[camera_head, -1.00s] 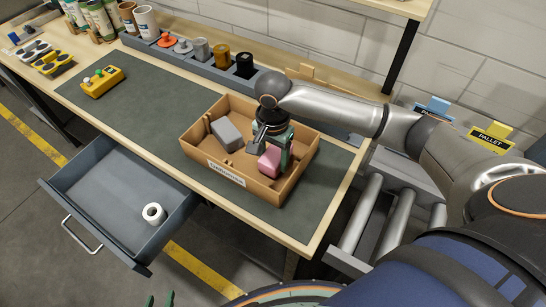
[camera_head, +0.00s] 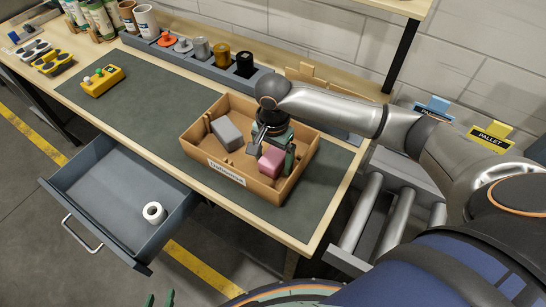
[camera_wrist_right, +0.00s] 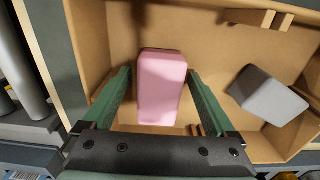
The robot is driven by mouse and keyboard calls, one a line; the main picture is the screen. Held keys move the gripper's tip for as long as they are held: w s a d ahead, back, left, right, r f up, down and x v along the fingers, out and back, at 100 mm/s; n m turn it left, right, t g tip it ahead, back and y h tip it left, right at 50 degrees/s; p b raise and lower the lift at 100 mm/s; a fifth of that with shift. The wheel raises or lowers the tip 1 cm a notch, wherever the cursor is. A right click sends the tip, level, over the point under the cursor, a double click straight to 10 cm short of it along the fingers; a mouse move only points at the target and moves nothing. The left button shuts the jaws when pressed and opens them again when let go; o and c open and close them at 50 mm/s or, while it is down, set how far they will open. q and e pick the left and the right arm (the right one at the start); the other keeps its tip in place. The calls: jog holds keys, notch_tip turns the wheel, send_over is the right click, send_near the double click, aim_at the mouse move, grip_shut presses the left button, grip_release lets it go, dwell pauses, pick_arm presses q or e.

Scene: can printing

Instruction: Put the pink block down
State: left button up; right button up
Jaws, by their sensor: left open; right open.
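The pink block (camera_head: 271,161) lies inside the cardboard box (camera_head: 240,190), in its right part. My right gripper (camera_head: 273,155) is down in the box and open, with one finger on each side of the block. In the right wrist view the pink block (camera_wrist_right: 162,85) sits between the two spread green fingers (camera_wrist_right: 159,78), with a gap visible on both sides.
A grey block (camera_head: 227,133) lies in the box left of the pink one. An open drawer (camera_head: 110,205) holds a white roll (camera_head: 153,212). A yellow control box (camera_head: 102,81) stands on the green mat (camera_head: 150,105). A grey rack (camera_head: 190,65) lines the back.

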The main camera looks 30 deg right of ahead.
aim_at(273, 157)
notch_tip(273, 157, up, 12)
dwell(0.4)
dwell(0.6)
